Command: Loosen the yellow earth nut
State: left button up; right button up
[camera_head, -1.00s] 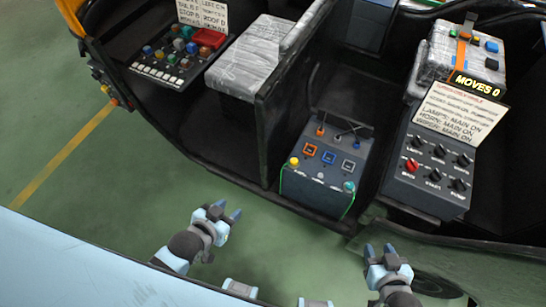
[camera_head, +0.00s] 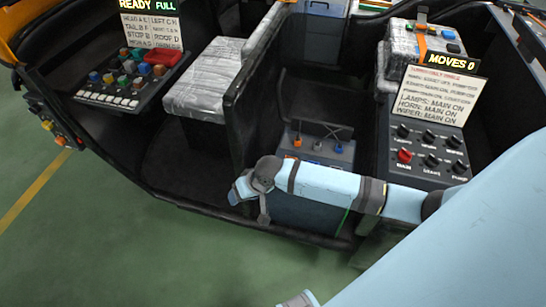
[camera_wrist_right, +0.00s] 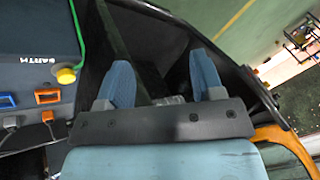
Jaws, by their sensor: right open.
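The yellow earth nut (camera_wrist_right: 66,75) sits at the edge of the grey-blue box (camera_wrist_right: 35,60) in the right wrist view, with a green wire at it and a label reading EARTH. My right gripper (camera_head: 238,192) is at the box's left front side. In the wrist view its two blue fingers (camera_wrist_right: 160,72) are apart and empty, to the right of the nut and not touching it. My left gripper is out of view.
A black switch panel (camera_head: 430,150) stands right of the box under a MOVES 0 sign (camera_head: 450,65). A dark partition (camera_head: 250,90) rises to its left. Further left are a grey wrapped seat (camera_head: 205,85) and a button panel (camera_head: 125,80). Green floor (camera_head: 110,230) lies open in front.

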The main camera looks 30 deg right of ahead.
jog(key=w+d+m+g+h+b, duration=0.25)
jog(key=w+d+b, duration=0.2)
jog(key=d, duration=0.45)
jog(key=w+d+m+g+h+b, duration=0.2)
jog(key=w+d+m+b, duration=0.25)
jog(key=d, duration=0.35)
jog(key=shift+n+t, duration=0.25)
jog(key=shift+n, duration=0.05)
jog(key=f+b, duration=0.1)
jog(key=f, duration=0.6)
jog(key=f+b, duration=0.2)
jog(key=f, duration=0.4)
jog(key=shift+d+f, duration=0.2)
jog(key=shift+f, duration=0.15)
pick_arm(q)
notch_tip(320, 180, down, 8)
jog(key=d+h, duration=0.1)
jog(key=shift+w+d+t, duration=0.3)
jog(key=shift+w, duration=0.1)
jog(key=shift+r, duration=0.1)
pick_arm(e)
jog(key=c, duration=0.9)
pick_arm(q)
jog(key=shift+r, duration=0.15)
